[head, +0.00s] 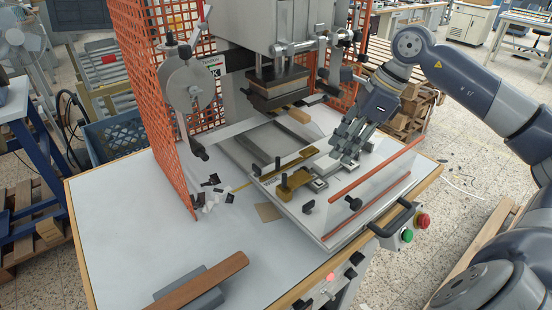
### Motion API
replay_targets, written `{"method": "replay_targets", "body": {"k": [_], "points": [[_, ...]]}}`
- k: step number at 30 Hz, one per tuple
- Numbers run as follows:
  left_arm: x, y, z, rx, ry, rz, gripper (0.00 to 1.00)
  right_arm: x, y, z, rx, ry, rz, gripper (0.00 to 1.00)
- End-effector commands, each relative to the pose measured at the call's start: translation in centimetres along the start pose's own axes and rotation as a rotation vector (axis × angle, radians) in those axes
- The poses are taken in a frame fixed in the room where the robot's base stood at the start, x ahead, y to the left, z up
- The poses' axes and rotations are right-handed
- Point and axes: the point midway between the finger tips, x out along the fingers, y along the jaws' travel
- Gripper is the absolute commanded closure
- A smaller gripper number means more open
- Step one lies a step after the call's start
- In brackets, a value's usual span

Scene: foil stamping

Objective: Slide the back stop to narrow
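The foil stamping press (278,88) stands on the white table, with a sliding plate and fixtures in front of its stamping head. A brass-coloured bar (298,159) lies across the plate; it looks like the back stop, but I cannot be sure. A brass block with a dark knob (293,183) sits just in front of it. My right gripper (346,152) points down over the right side of the plate, just right of the bar's end. Its fingers overlap in view, so I cannot tell their opening or any contact. My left gripper is not in view.
An orange mesh guard (160,110) stands left of the press. A clear panel with orange edges (375,175) and a black handle (396,217) are at the right front. Dark scraps (213,182) lie left of the plate. A brown bar (200,284) lies at the front. The left tabletop is clear.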

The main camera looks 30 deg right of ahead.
Motion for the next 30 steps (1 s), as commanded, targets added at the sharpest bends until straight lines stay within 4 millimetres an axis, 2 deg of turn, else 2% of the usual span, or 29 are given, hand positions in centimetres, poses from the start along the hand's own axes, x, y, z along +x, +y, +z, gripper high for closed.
{"method": "replay_targets", "body": {"k": [7, 14, 30], "points": [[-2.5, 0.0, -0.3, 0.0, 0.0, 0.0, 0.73, -0.2, -0.1, 1.2, 0.003, -0.004, 0.001, 0.7], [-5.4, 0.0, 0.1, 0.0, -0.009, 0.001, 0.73, 0.7, 0.0, 3.5, -0.002, -0.008, 0.003, 0.7], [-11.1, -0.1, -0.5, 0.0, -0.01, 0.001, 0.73, 4.1, 0.1, 11.6, -0.003, -0.004, 0.002, 0.7]]}}
